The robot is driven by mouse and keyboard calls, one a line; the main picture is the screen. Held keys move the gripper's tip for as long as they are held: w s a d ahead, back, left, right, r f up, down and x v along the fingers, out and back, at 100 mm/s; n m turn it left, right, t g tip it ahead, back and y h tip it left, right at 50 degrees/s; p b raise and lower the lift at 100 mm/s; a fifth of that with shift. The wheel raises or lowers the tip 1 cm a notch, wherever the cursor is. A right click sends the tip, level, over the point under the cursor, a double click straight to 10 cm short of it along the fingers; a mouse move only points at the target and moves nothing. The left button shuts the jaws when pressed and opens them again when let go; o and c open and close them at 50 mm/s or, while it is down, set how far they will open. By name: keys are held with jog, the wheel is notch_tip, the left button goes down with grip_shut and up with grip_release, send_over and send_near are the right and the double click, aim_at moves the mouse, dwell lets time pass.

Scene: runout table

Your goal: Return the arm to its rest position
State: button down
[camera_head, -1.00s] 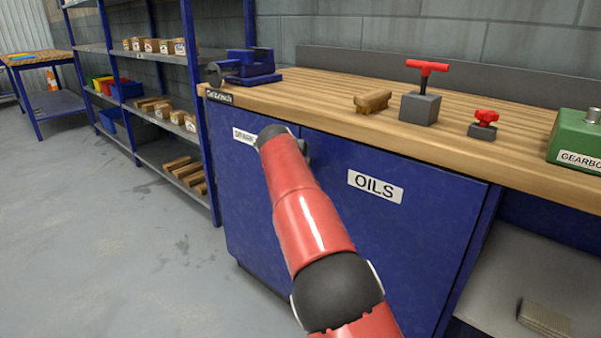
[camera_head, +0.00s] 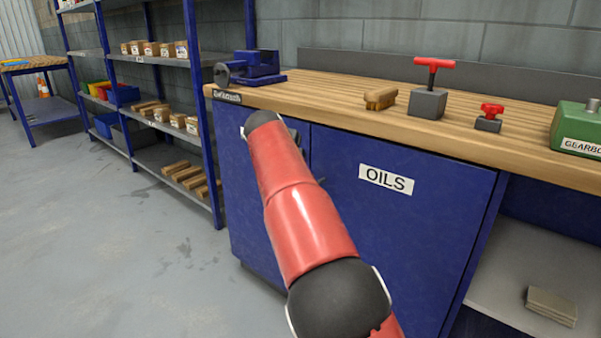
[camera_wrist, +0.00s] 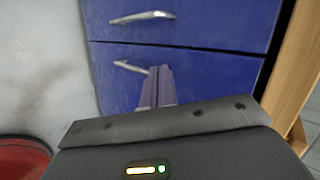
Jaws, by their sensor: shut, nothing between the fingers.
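My arm (camera_head: 305,225) is red with dark joints and reaches from the bottom of the head view toward the blue cabinet under the bench. My gripper is hidden behind the arm in the head view. In the wrist view my gripper (camera_wrist: 157,82) shows with its fingers together and nothing between them. It points at blue drawer fronts (camera_wrist: 215,75) with silver handles (camera_wrist: 140,18). I cannot tell whether the fingers touch the drawer front.
The wooden bench top (camera_head: 330,98) bears a blue vise (camera_head: 255,68), a brush (camera_head: 381,98), a red T-handled block (camera_head: 428,102), a red-knobbed block (camera_head: 489,120) and a green gearbox (camera_head: 578,128). The OILS door (camera_head: 400,230) is shut. Shelves (camera_head: 160,155) stand left; floor (camera_head: 120,250) there is clear.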

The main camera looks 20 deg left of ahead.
jog(key=s+a+r, duration=0.1)
jog(key=s+r, duration=0.2)
jog(key=w+d+r+n+g, duration=0.1)
jog(key=d+r+n+g, duration=0.1)
jog(key=d, duration=1.5)
jog(key=s+d+n+g, duration=0.15)
jog(key=s+d, duration=0.25)
jog(key=d, duration=0.4)
jog(key=s+d+n+t, duration=0.1)
jog(key=s+d+n, duration=0.2)
jog(key=d, duration=0.5)
jog(key=s+d+f+n, duration=0.3)
jog(key=s+d+f, duration=0.1)
jog(key=s, duration=0.5)
jog(key=s+d+f+n+g, duration=0.1)
jog(key=s+d+f+n, duration=0.3)
jog(key=s, duration=0.5)
jog(key=s+d+f+n, duration=0.4)
jog(key=s+f, duration=0.2)
jog(key=s, duration=0.3)
